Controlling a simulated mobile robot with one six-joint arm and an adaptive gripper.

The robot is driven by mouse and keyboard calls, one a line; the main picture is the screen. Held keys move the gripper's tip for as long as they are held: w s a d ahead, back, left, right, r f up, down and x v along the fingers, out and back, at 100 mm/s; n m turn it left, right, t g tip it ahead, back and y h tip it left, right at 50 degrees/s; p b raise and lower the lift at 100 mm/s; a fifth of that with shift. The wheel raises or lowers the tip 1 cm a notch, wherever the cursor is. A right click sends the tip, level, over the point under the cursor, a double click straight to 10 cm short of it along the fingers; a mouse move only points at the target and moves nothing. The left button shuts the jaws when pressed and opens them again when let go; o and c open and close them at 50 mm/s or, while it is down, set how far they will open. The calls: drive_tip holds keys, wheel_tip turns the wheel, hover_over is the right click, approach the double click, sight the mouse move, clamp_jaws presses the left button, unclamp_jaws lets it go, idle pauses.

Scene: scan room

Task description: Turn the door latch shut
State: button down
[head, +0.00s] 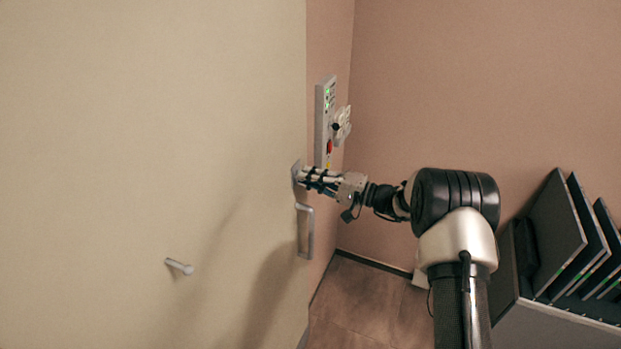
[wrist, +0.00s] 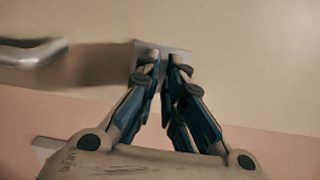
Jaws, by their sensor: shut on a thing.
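The door latch has a small grey plate (head: 296,170) on the cream door (head: 150,120), close to the door's right edge. The plate also shows at the fingertips in the wrist view (wrist: 166,50). My gripper (head: 304,175) reaches the latch from the right, and its fingertips (wrist: 165,68) are close together in front of the plate. It is shut on the latch's turning part, which the fingers mostly hide. I cannot tell which way the latch is turned.
A silver door handle (head: 310,232) sits just below the latch. A small peg (head: 179,267) sticks out of the door lower left. A wall panel (head: 321,125) with green lights is above my gripper. A rack of dark panels (head: 558,230) stands at the right.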

drive_tip(key=shift+m, duration=0.3)
drive_tip(key=m+b, duration=0.1)
drive_tip(key=m, duration=1.6)
drive_tip(key=shift+b, duration=0.4)
drive_tip(key=shift+m, duration=0.3)
drive_tip(key=c, duration=1.7)
unclamp_jaws()
